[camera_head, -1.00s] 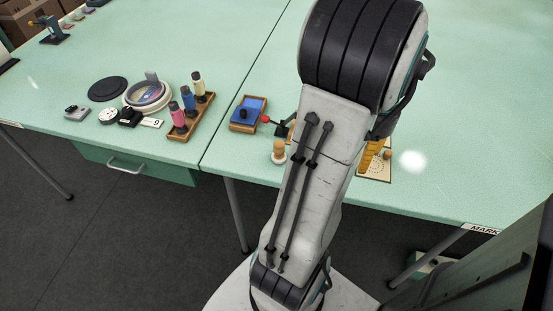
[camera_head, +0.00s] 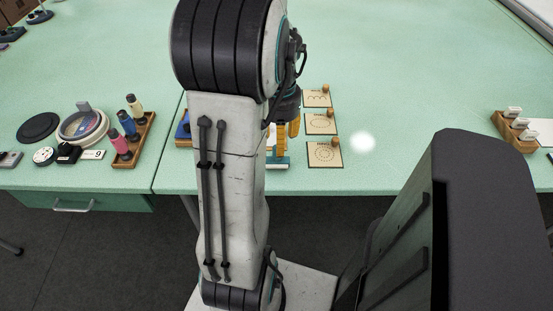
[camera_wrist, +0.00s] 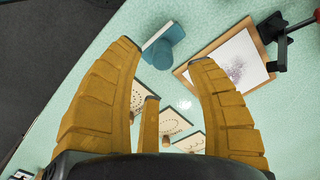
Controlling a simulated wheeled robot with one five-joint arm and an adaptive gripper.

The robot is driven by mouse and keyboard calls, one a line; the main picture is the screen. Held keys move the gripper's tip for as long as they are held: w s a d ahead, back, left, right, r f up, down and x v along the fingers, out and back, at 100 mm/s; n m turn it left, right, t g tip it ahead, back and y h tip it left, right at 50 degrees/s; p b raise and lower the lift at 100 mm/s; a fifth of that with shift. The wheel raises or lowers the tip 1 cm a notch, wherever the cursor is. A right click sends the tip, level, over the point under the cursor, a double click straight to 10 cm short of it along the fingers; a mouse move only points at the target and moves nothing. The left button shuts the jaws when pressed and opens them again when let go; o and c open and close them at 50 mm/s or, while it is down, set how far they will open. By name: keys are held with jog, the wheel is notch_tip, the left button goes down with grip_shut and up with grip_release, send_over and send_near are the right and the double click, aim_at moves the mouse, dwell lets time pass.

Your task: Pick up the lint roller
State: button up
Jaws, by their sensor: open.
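My gripper (camera_wrist: 164,58) is open and empty, its yellow fingers spread in the wrist view. In the head view my gripper (camera_head: 284,133) shows partly behind my arm, low over the table. A teal piece with a rounded body and a pale strip (camera_wrist: 163,46) lies beyond the gap between the fingertips, apart from them. It also shows as a teal and white piece (camera_head: 278,162) beside my arm in the head view. It may be the lint roller; its shape is too partly seen to be sure.
A wooden frame with a speckled white sheet (camera_wrist: 233,63) lies right of the fingertips, near a red-handled black tool (camera_wrist: 277,42). Pattern cards with wooden knobs (camera_head: 323,154) lie right of my gripper. A spool rack (camera_head: 133,147) stands left.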

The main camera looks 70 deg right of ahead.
aim_at(277, 157)
jog(key=shift+w+a+f+p, duration=0.1)
jog(key=shift+f+p, duration=0.05)
jog(key=shift+f, duration=1.15)
jog(key=shift+w+a+f+p, duration=0.1)
jog(key=shift+f+p, duration=0.05)
jog(key=shift+f, duration=1.1)
grip_shut()
